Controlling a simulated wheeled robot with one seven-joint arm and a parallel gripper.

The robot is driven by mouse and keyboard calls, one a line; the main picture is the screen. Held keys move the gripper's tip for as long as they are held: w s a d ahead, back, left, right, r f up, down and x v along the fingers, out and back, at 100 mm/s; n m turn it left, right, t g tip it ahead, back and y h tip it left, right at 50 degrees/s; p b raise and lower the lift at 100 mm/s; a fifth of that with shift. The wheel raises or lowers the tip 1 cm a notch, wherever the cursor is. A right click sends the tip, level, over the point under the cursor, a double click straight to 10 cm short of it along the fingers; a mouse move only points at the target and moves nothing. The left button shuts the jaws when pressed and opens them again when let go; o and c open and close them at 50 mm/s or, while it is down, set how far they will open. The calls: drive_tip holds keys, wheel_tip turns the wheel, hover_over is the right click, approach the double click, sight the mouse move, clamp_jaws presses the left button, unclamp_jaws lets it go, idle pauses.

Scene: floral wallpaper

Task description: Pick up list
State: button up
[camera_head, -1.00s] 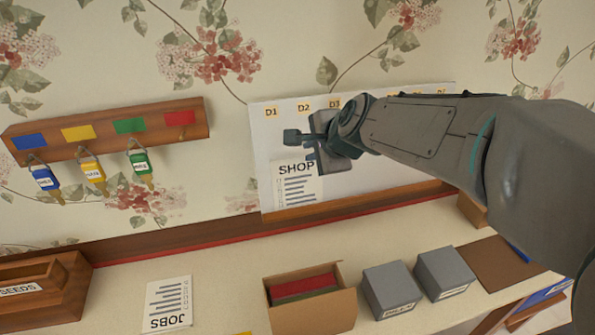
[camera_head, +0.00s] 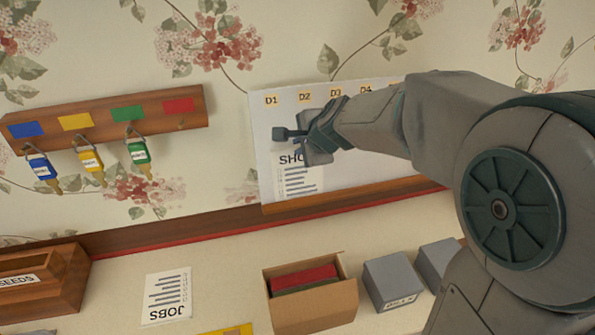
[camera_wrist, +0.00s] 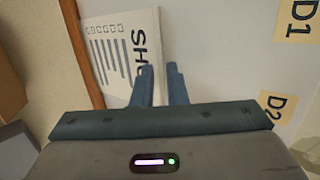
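A white sheet headed SHOP (camera_head: 298,183) stands against the whiteboard (camera_head: 375,172), just above its wooden ledge. It also shows in the wrist view (camera_wrist: 108,58). A second white sheet headed JOBS (camera_head: 167,296) lies on the counter. My gripper (camera_head: 288,143) is at the top of the SHOP sheet and hides part of its heading. In the wrist view, the fingers of my gripper (camera_wrist: 161,80) are apart with a narrow gap, near the sheet's heading edge. I see nothing held. I cannot tell whether the fingers touch the sheet.
On the counter are a SEEDS box (camera_head: 65,285), an open cardboard box (camera_head: 318,305) and grey boxes (camera_head: 388,280). The counter around the JOBS sheet is mostly clear. My arm hides the board's right side.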

clamp_jaws()
drive_tip(key=shift+r, duration=0.1)
drive_tip(key=d+r+b, duration=0.1)
drive_tip(key=d+r, duration=1)
drive_tip(key=shift+w+d, duration=0.25)
drive_tip(key=shift+d, duration=0.05)
drive_tip(key=shift+f, duration=0.1)
